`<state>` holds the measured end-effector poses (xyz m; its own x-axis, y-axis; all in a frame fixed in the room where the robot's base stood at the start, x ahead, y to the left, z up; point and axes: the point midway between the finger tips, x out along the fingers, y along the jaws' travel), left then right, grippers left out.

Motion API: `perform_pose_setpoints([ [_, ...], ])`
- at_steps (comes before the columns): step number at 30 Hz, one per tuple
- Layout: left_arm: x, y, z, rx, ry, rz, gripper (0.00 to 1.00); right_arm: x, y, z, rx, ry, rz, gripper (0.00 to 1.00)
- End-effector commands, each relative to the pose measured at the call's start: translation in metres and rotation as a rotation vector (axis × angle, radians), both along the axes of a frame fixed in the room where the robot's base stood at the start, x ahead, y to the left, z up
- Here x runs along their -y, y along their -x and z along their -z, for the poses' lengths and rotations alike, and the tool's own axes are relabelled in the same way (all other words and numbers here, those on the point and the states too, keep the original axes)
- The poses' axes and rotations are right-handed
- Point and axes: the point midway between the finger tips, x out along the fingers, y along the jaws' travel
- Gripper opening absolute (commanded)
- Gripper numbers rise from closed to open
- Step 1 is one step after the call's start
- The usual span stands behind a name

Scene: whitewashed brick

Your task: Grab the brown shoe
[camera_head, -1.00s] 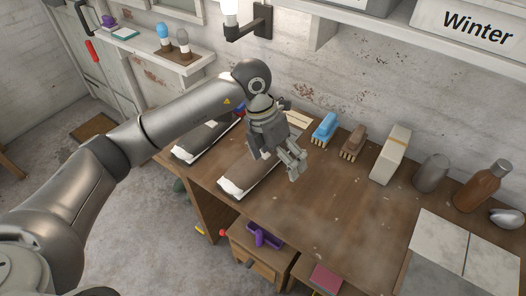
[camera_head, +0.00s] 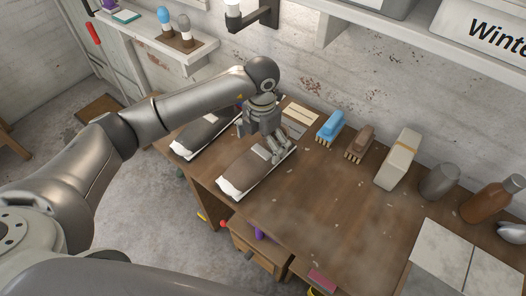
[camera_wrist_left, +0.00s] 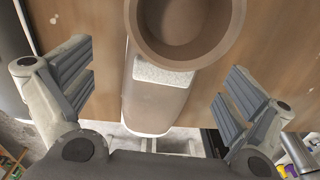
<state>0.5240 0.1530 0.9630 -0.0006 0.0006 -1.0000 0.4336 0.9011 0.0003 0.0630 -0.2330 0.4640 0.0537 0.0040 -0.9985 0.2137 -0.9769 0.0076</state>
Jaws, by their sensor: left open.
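The brown shoe (camera_head: 246,170) lies on the wooden workbench, brown on top with a pale sole edge. Its far end is partly hidden behind my left gripper (camera_head: 262,143). In the left wrist view the brown shoe (camera_wrist_left: 160,95) shows a round opening at the top and a pale strip below it. My left gripper (camera_wrist_left: 160,100) is open, with one finger on each side of the shoe and visible gaps between. A second, darker shoe (camera_head: 203,134) lies to the left on the bench. My right gripper is not in view.
Right of the shoe the workbench (camera_head: 310,210) is mostly clear. Behind it stand a blue brush (camera_head: 330,128), a brown brush (camera_head: 360,143), a beige block (camera_head: 398,160), a grey container (camera_head: 438,182) and a brown bottle (camera_head: 490,200). A shelf overhangs at the upper right.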

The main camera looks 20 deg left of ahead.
Motion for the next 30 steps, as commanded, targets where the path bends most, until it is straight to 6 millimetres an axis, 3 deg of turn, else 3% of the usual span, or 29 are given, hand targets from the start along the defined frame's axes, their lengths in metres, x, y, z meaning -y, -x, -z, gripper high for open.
perform_pose_setpoints([
  [4, 0.004, 0.004, 0.016, -0.005, 0.000, -0.001, 1.00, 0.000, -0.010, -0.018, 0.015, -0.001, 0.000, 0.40],
  [10, 0.004, 0.004, 0.041, -0.002, 0.000, 0.000, 1.00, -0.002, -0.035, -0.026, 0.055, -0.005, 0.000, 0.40],
  [18, 0.004, 0.003, 0.045, 0.000, 0.000, 0.000, 0.99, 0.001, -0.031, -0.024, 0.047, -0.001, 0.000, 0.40],
  [30, 0.004, 0.003, 0.044, 0.000, 0.001, 0.000, 0.47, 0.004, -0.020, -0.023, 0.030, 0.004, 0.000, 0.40],
])
